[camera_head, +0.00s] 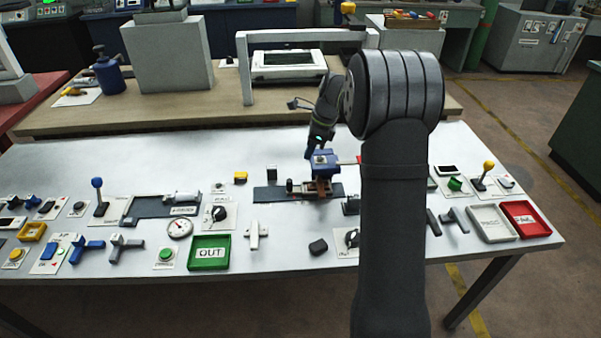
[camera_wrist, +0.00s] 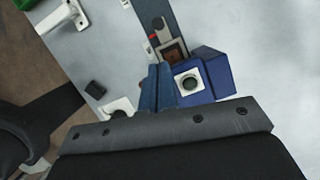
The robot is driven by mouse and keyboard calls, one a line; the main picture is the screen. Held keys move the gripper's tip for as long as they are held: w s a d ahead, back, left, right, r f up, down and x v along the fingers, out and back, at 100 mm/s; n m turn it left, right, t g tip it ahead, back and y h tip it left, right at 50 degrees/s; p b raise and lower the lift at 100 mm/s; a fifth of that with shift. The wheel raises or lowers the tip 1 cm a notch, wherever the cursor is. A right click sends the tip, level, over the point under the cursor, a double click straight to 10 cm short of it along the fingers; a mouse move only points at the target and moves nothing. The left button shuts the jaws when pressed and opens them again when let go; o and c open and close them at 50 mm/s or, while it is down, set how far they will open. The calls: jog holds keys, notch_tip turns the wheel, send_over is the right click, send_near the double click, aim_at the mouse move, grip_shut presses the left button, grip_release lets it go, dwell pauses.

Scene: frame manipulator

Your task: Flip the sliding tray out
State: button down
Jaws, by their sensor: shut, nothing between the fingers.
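A small device with a dark rail (camera_head: 270,194) lies on the white table near its middle. A brown part (camera_head: 319,188), perhaps the sliding tray, sits across the rail; it also shows in the wrist view (camera_wrist: 172,51). A blue block (camera_head: 323,163) with a pale round fitting stands just behind it; it also shows in the wrist view (camera_wrist: 215,75). My gripper (camera_head: 315,150) is shut and empty, pointing down close to the blue block. I cannot tell whether it touches.
A green OUT tray (camera_head: 209,267), a white handle (camera_head: 256,240) and a black block (camera_head: 318,247) lie in front of the device. A dark fixture with a gauge (camera_head: 179,228) is to the left. A raised wooden shelf (camera_head: 190,109) runs behind.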

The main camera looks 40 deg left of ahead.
send_over(299, 191)
notch_tip(299, 191, down, 10)
jog(key=shift+r, duration=0.1)
dwell(0.4)
jog(key=s+a, duration=0.7)
jog(key=shift+s+a, duration=0.15)
jog(key=shift+s, duration=0.05)
jog(key=shift+r, duration=0.1)
jog(key=v, duration=1)
jog(key=shift+w, duration=0.25)
